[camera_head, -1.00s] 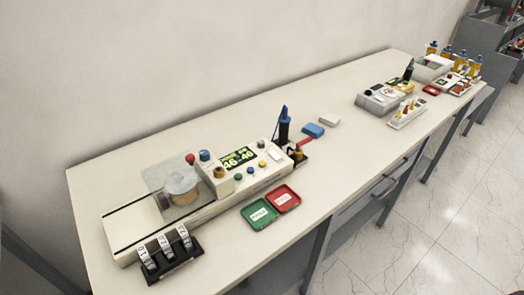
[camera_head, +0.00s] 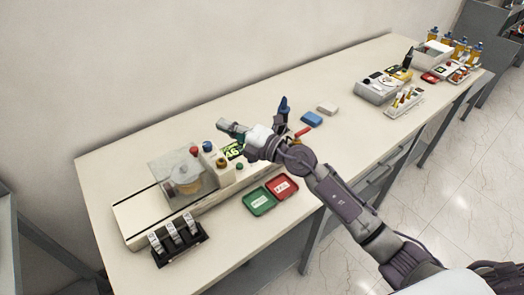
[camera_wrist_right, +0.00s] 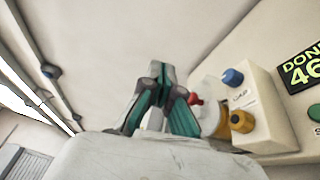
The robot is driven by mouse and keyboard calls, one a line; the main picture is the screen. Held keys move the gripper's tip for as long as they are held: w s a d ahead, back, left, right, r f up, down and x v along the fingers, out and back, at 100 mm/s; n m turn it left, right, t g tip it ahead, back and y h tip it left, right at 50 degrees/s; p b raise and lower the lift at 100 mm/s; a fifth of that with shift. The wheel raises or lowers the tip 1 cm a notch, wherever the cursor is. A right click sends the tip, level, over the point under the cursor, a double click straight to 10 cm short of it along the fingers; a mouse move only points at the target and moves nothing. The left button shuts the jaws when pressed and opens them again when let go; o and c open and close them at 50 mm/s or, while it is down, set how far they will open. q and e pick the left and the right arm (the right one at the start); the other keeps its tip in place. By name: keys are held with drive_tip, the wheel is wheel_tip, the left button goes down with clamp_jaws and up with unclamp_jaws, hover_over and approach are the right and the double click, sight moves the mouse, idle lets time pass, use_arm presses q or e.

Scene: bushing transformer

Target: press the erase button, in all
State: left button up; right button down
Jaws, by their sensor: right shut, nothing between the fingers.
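The white machine (camera_head: 205,196) stands on the left part of the bench, with a green-lit display (camera_head: 231,152) that reads 46. Its display (camera_wrist_right: 302,68) also shows at the right of the right wrist view. A green button (camera_head: 239,166) shows below the display; part of it (camera_wrist_right: 315,112) shows at the wrist view's right edge. I cannot tell which button is erase; my right arm hides part of the panel. My right gripper (camera_head: 229,127) is shut and empty, reaching over the machine and apart from the panel. It points up in the wrist view (camera_wrist_right: 156,72). My left gripper is out of view.
Blue (camera_head: 207,146) and yellow (camera_head: 221,162) knobs stand beside the display. Green (camera_head: 258,202) and red (camera_head: 282,186) trays lie in front of the machine. A black holder (camera_head: 179,240) stands at its left front. Blue (camera_head: 311,118) and white (camera_head: 327,107) blocks lie behind my arm.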

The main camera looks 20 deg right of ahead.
drive_tip(key=w+d+f+n+g+h, duration=0.2)
drive_tip(key=w+d+f+h, duration=0.1)
drive_tip(key=d, duration=0.3)
drive_tip(key=w+d+f+n+g+h, duration=0.2)
drive_tip(key=w+d+f+g+h, duration=0.1)
drive_tip(key=d+h, duration=0.2)
drive_tip(key=shift+w+d+f+h, duration=0.2)
drive_tip(key=shift+d+f+h, duration=0.15)
drive_tip(key=shift+d, duration=0.1)
drive_tip(key=shift+f+g, duration=0.15)
drive_tip(key=shift+g, duration=0.15)
wheel_tip(320, 180, down, 9)
drive_tip(key=b, duration=0.5)
drive_tip(key=shift+r+b, duration=0.2)
drive_tip(key=shift+b, duration=0.1)
drive_tip(key=shift+f+b, duration=0.3)
drive_tip(key=shift+f, duration=0.1)
